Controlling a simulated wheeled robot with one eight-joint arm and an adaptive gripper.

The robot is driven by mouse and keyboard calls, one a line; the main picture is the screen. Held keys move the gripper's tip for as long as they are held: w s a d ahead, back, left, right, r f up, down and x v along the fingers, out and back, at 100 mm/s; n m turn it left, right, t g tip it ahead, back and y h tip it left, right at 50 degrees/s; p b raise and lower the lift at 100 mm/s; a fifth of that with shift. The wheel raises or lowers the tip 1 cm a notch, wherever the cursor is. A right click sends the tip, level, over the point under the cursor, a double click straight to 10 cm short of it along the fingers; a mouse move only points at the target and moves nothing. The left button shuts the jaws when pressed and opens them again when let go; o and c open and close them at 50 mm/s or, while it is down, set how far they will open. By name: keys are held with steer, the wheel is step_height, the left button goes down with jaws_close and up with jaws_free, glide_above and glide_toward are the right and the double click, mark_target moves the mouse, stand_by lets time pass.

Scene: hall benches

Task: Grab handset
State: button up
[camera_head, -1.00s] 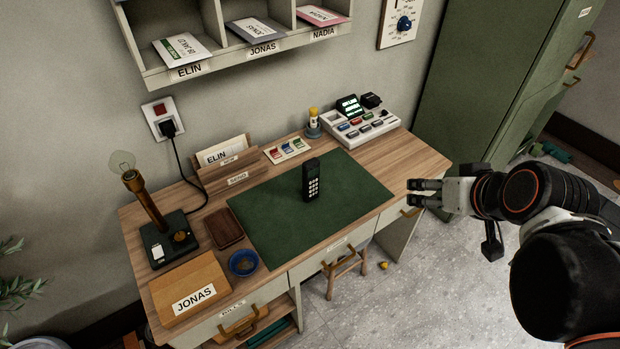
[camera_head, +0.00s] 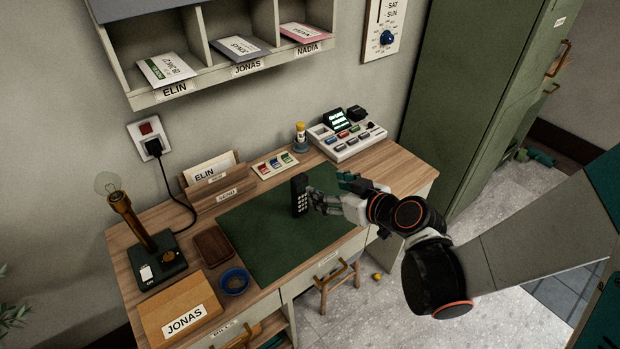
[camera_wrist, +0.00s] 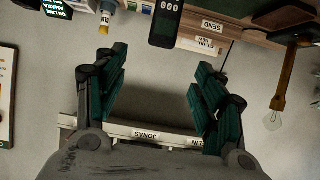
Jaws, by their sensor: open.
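The black handset (camera_head: 299,195) stands upright on the dark green desk mat (camera_head: 262,243), its keypad facing the front. My gripper (camera_head: 328,190) is open just to the right of the handset in the head view, its fingers pointing toward it. In the wrist view the handset (camera_wrist: 166,22) is at the top centre, beyond the gap between the two green-padded fingers (camera_wrist: 160,88). Nothing is between the fingers. Whether a finger touches the handset cannot be told from the head view.
A white button console (camera_head: 347,139) and a small yellow-topped bottle (camera_head: 300,136) stand at the back right of the desk. A letter holder (camera_head: 212,180), bulb lamp (camera_head: 132,225), blue bowl (camera_head: 234,281) and JONAS box (camera_head: 180,308) are on the left. The mat's front is clear.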

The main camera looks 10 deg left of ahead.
mark_target(301, 178)
steer(key=b+x, duration=0.2)
steer(key=x, duration=0.6)
steer(key=shift+a+f, duration=0.2)
steer(key=shift+b+x, duration=1.3)
steer(key=shift+x, duration=1.6)
steer(key=shift+r, duration=0.15)
jaws_close()
steer(key=shift+r, duration=0.1)
